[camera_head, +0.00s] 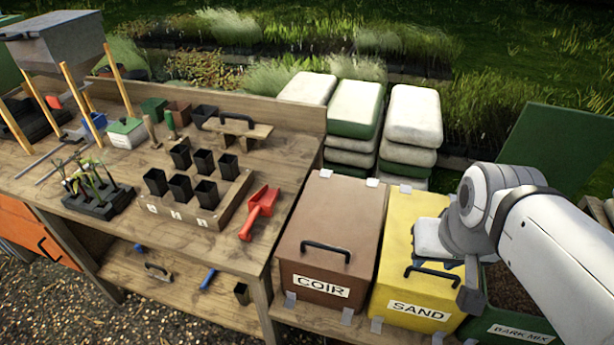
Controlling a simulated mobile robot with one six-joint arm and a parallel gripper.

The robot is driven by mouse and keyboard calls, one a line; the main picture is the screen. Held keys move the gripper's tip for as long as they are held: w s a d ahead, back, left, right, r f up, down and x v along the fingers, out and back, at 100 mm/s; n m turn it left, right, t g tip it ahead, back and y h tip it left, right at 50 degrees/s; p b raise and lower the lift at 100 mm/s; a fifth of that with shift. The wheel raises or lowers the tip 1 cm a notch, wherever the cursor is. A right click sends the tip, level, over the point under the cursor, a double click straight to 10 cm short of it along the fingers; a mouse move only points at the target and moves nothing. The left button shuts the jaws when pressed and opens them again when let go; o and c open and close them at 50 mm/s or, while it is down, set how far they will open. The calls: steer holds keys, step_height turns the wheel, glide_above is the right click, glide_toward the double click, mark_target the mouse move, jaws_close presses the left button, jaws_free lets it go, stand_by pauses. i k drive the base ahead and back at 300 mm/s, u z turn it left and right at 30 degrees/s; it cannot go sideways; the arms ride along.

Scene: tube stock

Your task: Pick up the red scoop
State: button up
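The red scoop (260,211) lies on the wooden bench top near its right end, beside the tray of black pots. Its handle points toward the bench's front edge. My gripper (456,264) is at the right, over the yellow SAND bin and well apart from the scoop. One grey finger points down near the bin's right side. The rest of the gripper is partly hidden by my wrist, and I cannot tell how far apart the fingers are.
The brown COIR bin (332,230) stands between the scoop's bench end and the yellow SAND bin (408,287). A wooden tray (187,212) holds several black pots left of the scoop. A wooden stand with a black handle (237,120) sits behind. Stacked sacks (355,105) stand behind the bins.

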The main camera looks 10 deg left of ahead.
mark_target(263, 202)
steer(key=z, duration=2)
steer(key=k, duration=2.15)
steer(key=u, duration=1.6)
steer(key=i, duration=1)
steer(key=u, duration=0.1)
